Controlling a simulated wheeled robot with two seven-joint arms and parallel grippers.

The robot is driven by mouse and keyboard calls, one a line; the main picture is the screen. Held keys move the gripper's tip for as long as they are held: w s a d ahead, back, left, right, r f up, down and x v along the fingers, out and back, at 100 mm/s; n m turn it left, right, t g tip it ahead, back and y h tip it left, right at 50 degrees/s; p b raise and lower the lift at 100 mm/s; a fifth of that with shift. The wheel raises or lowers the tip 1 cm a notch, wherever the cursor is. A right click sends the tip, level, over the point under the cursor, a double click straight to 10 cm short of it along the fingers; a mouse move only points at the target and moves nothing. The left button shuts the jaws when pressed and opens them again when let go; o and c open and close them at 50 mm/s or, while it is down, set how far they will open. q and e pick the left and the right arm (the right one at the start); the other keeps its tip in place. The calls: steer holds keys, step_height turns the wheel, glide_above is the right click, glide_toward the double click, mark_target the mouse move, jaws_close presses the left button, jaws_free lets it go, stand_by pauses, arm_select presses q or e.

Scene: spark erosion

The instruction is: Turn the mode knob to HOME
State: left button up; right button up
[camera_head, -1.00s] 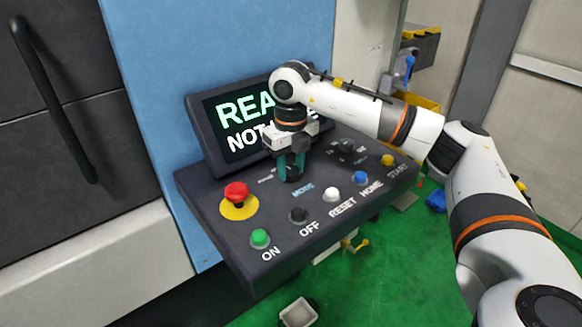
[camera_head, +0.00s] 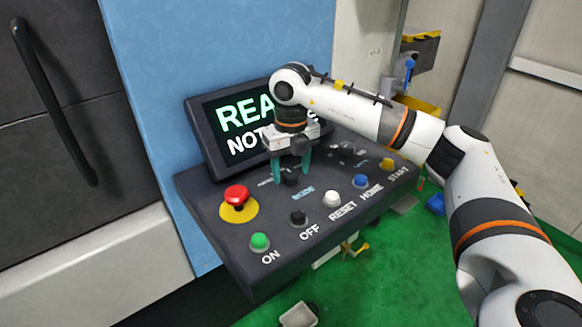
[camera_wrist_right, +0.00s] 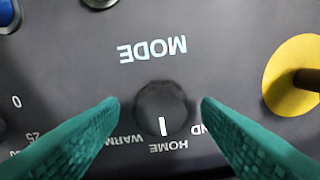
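The black mode knob (camera_wrist_right: 163,108) sits above the upside-down HOME label (camera_wrist_right: 168,145) in the right wrist view. Its white pointer line points down at HOME, between WARM and a partly covered label ending in ND. In the head view the knob (camera_head: 291,179) shows between the fingers. My right gripper (camera_head: 290,177) is open, with one teal finger on each side of the knob; in the wrist view (camera_wrist_right: 160,104) gaps show between both fingertips and the knob. My left gripper is not in view.
The sloping panel (camera_head: 225,225) carries a red emergency button (camera_head: 237,195), a green ON button (camera_head: 260,241), a black OFF button (camera_head: 298,217), and white, blue and yellow buttons. A screen (camera_head: 235,125), partly hidden by my arm, stands behind.

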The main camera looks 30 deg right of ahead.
mark_target(291, 172)
steer(key=shift+r, duration=0.4)
step_height(291, 172, up, 7)
steer(key=shift+f+b, duration=0.1)
steer(key=shift+b, duration=0.85)
steer(key=shift+r+p, duration=0.5)
steer(key=shift+r, duration=1.7)
